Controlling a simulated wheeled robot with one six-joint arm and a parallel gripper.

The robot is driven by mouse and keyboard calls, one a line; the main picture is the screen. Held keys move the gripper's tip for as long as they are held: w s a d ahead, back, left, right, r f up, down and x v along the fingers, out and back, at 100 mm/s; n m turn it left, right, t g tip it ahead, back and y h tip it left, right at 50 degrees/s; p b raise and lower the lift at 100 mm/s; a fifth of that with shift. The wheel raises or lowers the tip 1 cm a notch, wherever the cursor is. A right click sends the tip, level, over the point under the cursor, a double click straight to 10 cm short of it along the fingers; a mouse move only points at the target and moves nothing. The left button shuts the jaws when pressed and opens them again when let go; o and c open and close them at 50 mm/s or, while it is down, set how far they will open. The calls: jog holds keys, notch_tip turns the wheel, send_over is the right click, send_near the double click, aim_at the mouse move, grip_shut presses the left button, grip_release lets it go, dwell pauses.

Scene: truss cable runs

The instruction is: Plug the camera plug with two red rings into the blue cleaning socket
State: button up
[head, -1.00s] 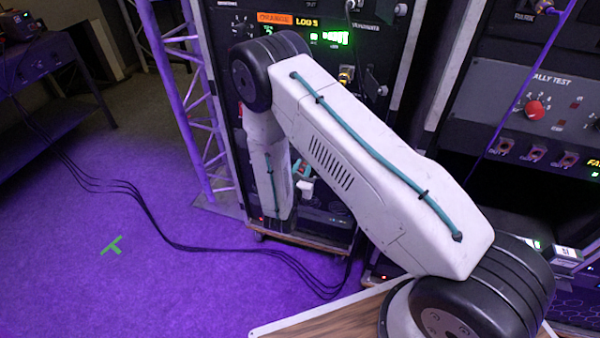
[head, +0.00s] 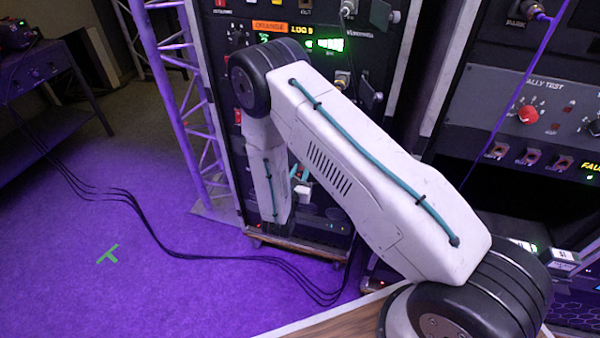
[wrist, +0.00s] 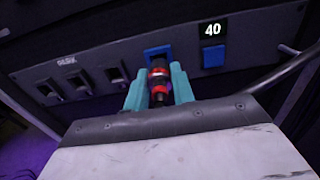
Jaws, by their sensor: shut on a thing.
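In the wrist view my gripper (wrist: 158,92) has teal fingers shut on the dark camera plug (wrist: 158,78), which shows red rings around its body. The plug points away from me at the panel. The blue cleaning socket (wrist: 158,52) is straight ahead of the plug, its lower part hidden behind the plug's tip. I cannot tell whether the tip is just short of the socket or inside it. In the head view my arm blocks most of the gripper, and the plug cannot be made out.
In the wrist view a blue square (wrist: 214,56) sits right of the socket under a lit "40" display (wrist: 212,30). Several dark switches or sockets (wrist: 80,80) line the panel to the left. In the head view, cables (head: 180,250) cross the floor beside a truss (head: 185,100).

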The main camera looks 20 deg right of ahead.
jog(key=shift+w+d, duration=0.45)
jog(key=shift+w, duration=0.15)
dwell(1.0)
jog(key=o, duration=1.1)
jog(key=shift+v, duration=2.55)
jog(key=v, duration=0.4)
